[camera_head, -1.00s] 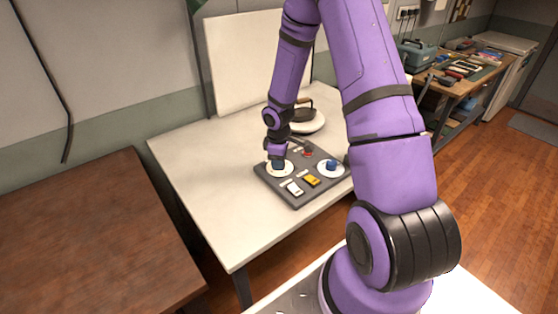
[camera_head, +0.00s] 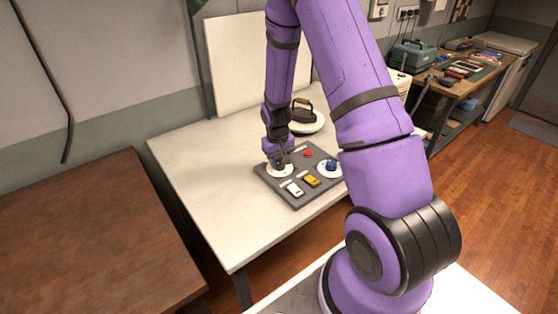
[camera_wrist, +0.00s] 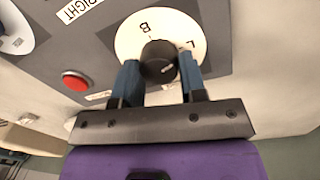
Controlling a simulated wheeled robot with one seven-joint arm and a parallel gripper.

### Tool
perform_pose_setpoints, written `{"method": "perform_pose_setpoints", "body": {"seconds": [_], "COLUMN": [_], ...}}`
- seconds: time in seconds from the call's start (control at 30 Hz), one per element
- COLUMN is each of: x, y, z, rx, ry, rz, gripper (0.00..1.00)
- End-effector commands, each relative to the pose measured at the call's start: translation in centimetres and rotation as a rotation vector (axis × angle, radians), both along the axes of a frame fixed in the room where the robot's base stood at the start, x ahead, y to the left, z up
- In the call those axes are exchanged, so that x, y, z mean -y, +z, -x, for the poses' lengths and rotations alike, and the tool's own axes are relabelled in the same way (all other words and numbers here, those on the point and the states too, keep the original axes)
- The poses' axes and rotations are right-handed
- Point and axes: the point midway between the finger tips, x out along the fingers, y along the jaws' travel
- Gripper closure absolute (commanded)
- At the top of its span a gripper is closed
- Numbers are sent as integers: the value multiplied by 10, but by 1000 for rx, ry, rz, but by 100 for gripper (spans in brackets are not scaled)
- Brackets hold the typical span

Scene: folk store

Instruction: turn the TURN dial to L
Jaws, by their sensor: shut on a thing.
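The dial in my grip has a black knob (camera_wrist: 158,60) on a white disc (camera_wrist: 128,42) lettered B and L in the wrist view. The L is right of the knob and the B is above it. A pale mark shows on the knob, but I cannot tell exactly where it points. The disc (camera_head: 271,173) is at the left of the grey panel (camera_head: 300,203) in the head view. My gripper (camera_wrist: 160,72) is shut on the knob, with a blue finger on each side. It also shows in the head view (camera_head: 279,163). I cannot read the word TURN.
The panel also has a red button (camera_head: 308,153), a second dial with a blue knob (camera_head: 332,165), a white switch (camera_head: 292,188) and a yellow switch (camera_head: 312,180). The table's left side is clear.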

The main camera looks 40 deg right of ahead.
Motion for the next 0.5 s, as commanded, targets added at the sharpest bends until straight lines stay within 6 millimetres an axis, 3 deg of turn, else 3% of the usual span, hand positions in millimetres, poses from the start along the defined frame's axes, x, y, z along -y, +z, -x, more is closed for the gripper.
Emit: {"method": "perform_pose_setpoints", "body": {"seconds": [0.5], "x": [1], "y": [0], "z": [0], "rx": [0], "ry": [-303], "rz": [0], "gripper": [85]}}
